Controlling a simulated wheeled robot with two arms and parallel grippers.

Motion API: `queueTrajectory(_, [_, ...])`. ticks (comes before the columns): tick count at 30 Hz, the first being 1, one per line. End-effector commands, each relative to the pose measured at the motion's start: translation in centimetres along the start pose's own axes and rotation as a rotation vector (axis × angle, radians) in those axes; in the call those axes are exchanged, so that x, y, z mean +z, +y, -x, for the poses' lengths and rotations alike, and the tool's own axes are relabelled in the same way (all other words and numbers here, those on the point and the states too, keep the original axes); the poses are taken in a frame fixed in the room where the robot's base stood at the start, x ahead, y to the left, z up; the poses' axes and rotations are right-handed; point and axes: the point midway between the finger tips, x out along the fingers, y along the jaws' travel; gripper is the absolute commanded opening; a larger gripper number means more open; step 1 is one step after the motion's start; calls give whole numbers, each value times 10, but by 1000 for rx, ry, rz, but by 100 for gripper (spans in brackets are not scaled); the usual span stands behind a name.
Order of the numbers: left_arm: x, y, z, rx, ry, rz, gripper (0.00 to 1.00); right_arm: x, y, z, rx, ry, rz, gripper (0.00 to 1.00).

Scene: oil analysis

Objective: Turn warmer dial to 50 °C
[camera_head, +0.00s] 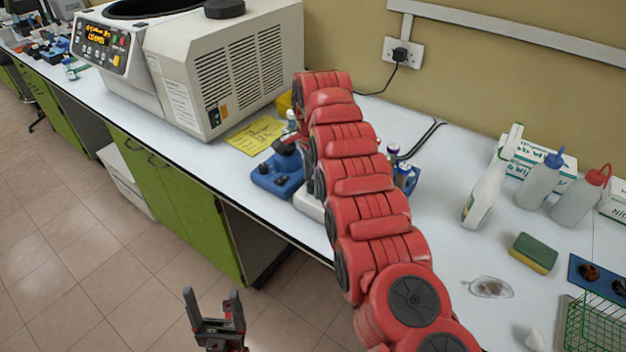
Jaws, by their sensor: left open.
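My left gripper (213,294) is open and empty, low in the view over the floor, in front of the bench and apart from it. My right arm, red and segmented, reaches up from the lower right across the bench. Its far end, with my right gripper (286,142), is beside a small blue device (273,181) with dark knobs. The gripper's fingers are small and partly covered, so I cannot tell its jaw state or whether it touches anything. A pale device (308,206) shows partly behind the arm. No dial marked in °C can be made out; the warmer's dial may be hidden.
A large cream machine (215,75) with a lit panel stands at the back left, a yellow note (254,136) beside it. Right of the arm are capped vials (405,178), wash bottles (487,192), a sponge (533,253), a clear dish (488,288) and a green wire basket (595,325).

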Motion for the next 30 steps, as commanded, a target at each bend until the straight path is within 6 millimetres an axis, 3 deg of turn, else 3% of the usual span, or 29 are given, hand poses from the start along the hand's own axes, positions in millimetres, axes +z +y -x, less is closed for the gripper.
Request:
queueTrajectory(10, [0,0,0,0,0,0,76,0,0,4,0,-1,0,71])
queueTrajectory(16, [-1,0,-3,0,0,0,76,-2,1,33,1,2,-2,71])
queueTrajectory(18, [-5,-2,-30,0,0,0,76,-2,0,59,1,1,-2,71])
queueTrajectory(30, [-18,-5,-109,0,0,0,76,0,0,140,2,0,0,71])
